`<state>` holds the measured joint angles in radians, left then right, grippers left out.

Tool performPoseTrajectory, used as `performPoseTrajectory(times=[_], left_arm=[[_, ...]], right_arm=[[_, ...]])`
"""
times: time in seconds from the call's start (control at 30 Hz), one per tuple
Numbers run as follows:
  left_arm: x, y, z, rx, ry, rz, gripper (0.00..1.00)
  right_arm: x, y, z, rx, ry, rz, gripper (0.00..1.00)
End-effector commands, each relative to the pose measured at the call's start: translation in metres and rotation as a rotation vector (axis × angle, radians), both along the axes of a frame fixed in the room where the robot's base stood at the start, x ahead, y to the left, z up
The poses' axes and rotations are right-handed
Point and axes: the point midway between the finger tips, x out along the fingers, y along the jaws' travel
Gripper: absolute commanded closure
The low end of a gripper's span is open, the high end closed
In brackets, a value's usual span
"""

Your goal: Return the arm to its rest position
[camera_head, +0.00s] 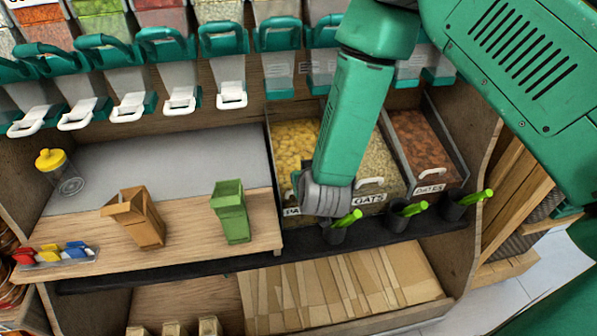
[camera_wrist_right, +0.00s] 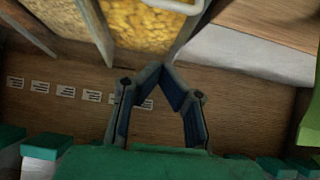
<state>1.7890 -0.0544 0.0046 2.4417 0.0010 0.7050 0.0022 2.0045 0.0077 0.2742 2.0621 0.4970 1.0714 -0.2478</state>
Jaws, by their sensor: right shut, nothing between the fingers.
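My right arm (camera_head: 348,115) comes in from the upper right and reaches down over the shelf. Its gripper (camera_head: 322,200) hangs in front of the yellow-filled bin, close to the front ledge. In the right wrist view the two dark fingers (camera_wrist_right: 161,72) lean together at their tips, with nothing between them. The yellow bin (camera_wrist_right: 148,22) and its white handle show just beyond the fingertips. I cannot tell whether the gripper touches the bin or ledge. My left gripper is in neither view.
Scoops in dark cups (camera_head: 397,216) line the black ledge near the gripper. A green carton (camera_head: 231,213), a brown carton (camera_head: 139,220) and a yellow-lidded jar (camera_head: 62,172) stand left. Dispensers (camera_head: 229,70) hang above. The grey counter (camera_head: 175,160) has free room.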

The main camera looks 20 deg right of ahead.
Motion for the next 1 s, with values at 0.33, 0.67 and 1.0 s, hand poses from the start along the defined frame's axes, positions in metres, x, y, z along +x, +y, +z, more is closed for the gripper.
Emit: performPoseTrajectory(times=[0.33, 0.67, 1.0], left_arm=[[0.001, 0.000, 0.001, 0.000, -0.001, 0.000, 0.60], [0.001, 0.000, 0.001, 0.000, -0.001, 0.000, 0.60], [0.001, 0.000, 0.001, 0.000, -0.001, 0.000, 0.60]], right_arm=[[-0.014, 0.003, 0.010, -0.002, 0.002, 0.000, 1.00], [-0.139, -0.012, -0.079, 0.027, 0.375, 0.161, 1.00], [-0.304, -0.041, -0.118, 0.071, 0.831, 0.269, 1.00]])
